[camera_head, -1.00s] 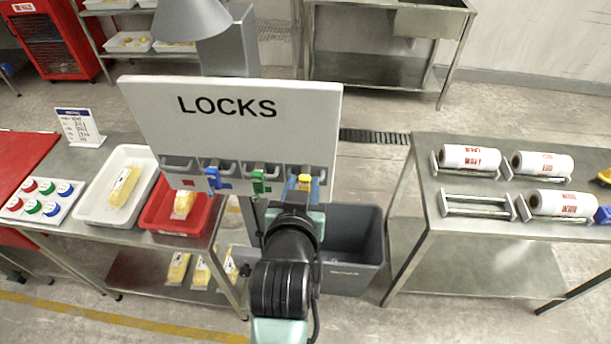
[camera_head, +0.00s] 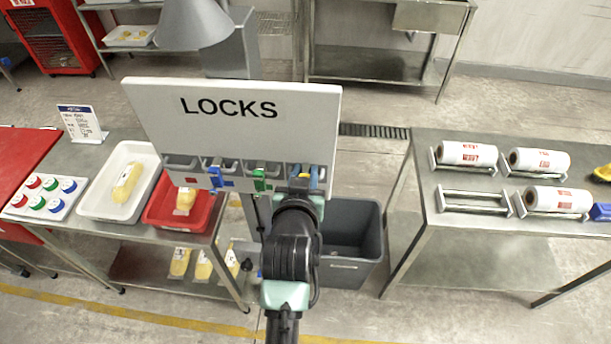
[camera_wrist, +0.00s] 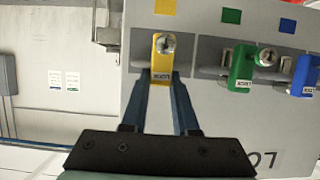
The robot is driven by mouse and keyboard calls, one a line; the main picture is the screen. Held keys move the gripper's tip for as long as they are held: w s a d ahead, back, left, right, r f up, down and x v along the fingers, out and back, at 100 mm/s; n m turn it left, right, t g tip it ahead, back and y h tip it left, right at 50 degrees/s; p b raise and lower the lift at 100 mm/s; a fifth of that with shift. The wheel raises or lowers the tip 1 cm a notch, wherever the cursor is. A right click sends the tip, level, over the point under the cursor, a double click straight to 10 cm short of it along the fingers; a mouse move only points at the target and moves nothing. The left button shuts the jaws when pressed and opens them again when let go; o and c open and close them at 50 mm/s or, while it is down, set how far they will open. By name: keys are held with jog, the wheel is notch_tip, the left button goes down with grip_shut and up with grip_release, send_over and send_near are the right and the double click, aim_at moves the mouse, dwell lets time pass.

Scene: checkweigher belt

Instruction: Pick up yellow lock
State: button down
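In the head view my arm mostly hides the yellow lock.
A green lock (camera_wrist: 240,68) and a blue lock (camera_wrist: 303,76) hang beside it. A grey bin (camera_head: 352,245) stands below. Tables flank the board: a white tray (camera_head: 98,207) and red tray (camera_head: 158,207) left, film rolls (camera_head: 466,154) right.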

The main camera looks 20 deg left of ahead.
aim_at(307, 142)
jog(key=shift+r, duration=0.1)
dwell(0.4)
jog(key=shift+s+r+b, duration=0.2)
jog(key=shift+r+b, duration=0.05)
jog(key=shift+b, duration=0.4)
notch_tip(307, 142, up, 6)
jog(key=shift+b, duration=0.8)
jog(key=s+d+p, duration=0.2)
jog(key=s+p, duration=0.1)
jog(key=s, duration=0.6)
jog(key=s+d+p, duration=0.3)
jog(key=s, duration=0.7)
jog(key=shift+d+r, duration=0.2)
jog(key=shift+d, duration=0.05)
jog(key=shift+p, duration=0.35)
jog(key=shift+s, duration=0.1)
